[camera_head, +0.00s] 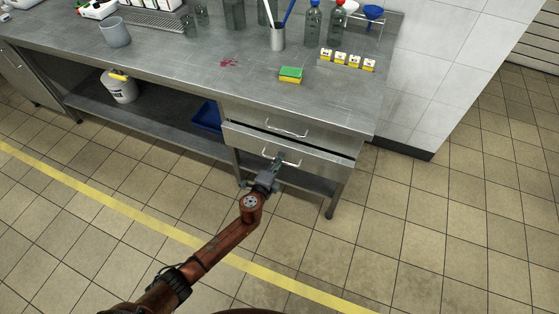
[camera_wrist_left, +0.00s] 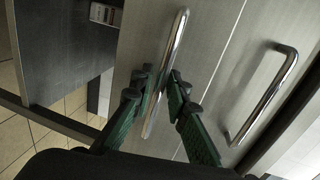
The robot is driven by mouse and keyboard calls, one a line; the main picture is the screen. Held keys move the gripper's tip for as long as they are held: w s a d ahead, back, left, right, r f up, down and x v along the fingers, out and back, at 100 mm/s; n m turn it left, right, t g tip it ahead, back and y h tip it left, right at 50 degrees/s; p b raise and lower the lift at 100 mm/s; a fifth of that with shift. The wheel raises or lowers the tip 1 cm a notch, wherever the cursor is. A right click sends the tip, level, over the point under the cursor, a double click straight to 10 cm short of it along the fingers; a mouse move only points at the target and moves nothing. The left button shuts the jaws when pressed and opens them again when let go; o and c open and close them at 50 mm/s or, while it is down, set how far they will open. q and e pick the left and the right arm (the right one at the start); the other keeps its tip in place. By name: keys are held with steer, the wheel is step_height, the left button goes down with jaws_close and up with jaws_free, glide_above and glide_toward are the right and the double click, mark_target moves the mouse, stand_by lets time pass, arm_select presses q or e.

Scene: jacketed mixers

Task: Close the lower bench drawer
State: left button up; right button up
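The lower bench drawer (camera_head: 310,160) stands partly open, with a dark gap above its front, which juts out past the upper drawer (camera_head: 318,136). Its bar handle (camera_head: 266,160) is at the middle of the front. My left gripper (camera_head: 277,162) is at this handle. In the left wrist view, its green and black fingers (camera_wrist_left: 162,85) lie close on both sides of the lower drawer's handle (camera_wrist_left: 178,45), shut on it. The other handle (camera_wrist_left: 268,92), on the upper drawer, is at the right. The drawer's inside is mostly hidden. My right gripper is in neither view.
A white tub (camera_head: 121,88) and a blue bin (camera_head: 207,117) stand on the lower shelf. The tiled floor in front is clear.

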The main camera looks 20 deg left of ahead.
arm_select(q)
steer(key=shift+c, duration=0.6)
jaws_close()
